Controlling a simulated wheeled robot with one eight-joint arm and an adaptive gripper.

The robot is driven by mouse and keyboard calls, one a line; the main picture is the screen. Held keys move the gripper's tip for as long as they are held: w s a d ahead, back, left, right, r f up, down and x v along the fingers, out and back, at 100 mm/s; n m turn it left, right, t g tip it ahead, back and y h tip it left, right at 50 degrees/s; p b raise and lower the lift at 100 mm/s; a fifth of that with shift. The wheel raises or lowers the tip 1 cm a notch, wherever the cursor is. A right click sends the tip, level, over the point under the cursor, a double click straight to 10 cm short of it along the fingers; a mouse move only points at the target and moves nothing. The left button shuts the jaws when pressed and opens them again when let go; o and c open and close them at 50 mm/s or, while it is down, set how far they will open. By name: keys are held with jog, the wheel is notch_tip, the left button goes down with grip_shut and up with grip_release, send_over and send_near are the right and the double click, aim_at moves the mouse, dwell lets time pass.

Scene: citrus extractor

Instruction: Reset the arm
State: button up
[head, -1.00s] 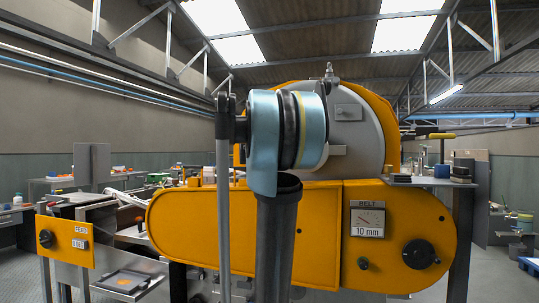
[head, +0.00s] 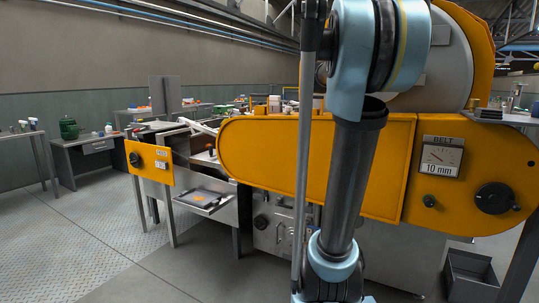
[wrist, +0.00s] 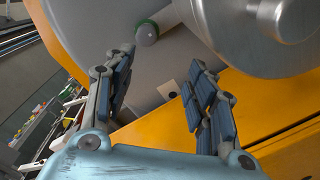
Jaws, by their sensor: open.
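My gripper (wrist: 158,95) shows in the wrist view with its two fingers spread apart and nothing between them. Beyond the fingers is the grey metal body of the citrus extractor (wrist: 175,78), with a green-rimmed round knob (wrist: 147,33) and a large metal cylinder (wrist: 225,35). A yellow panel (wrist: 255,105) lies to the right of the fingers. In the head view my arm stands in front of the extractor's yellow belt cover (head: 265,150), and the gripper itself is hidden there.
The belt gauge (head: 440,160) and a black dial (head: 494,198) are on the cover. A yellow feed panel (head: 150,162) and a low tray (head: 203,198) stand at left. A dark crate (head: 470,272) is on the floor at right. Open floor (head: 85,240) lies at left.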

jog(key=s+a+f+m+g+y, duration=0.2)
jog(key=s+a+f+m+g, duration=0.15)
jog(key=s+f+m, duration=0.6)
jog(key=s+a+f+m+g+y, duration=0.15)
jog(key=s+f+m+g, duration=0.25)
jog(key=s+f, duration=1.05)
jog(key=s+a+f+m+g+y, duration=0.1)
jog(key=s+a+f+m+y, duration=0.1)
jog(key=s+a+f, duration=0.3)
jog(key=s+a+f+m+g+y, duration=0.2)
jog(key=s+a+f, duration=0.3)
jog(key=f, duration=0.6)
jog(key=s+a+f+m+g+y, duration=0.1)
jog(key=s+a+f+m+y, duration=0.1)
jog(key=s+a+f, duration=0.3)
notch_tip(320, 180, down, 4)
jog(key=shift+s+a+r+y, duration=0.1)
jog(key=shift+s+a+y, duration=0.35)
jog(key=shift+s, duration=0.4)
jog(key=shift+g, duration=0.25)
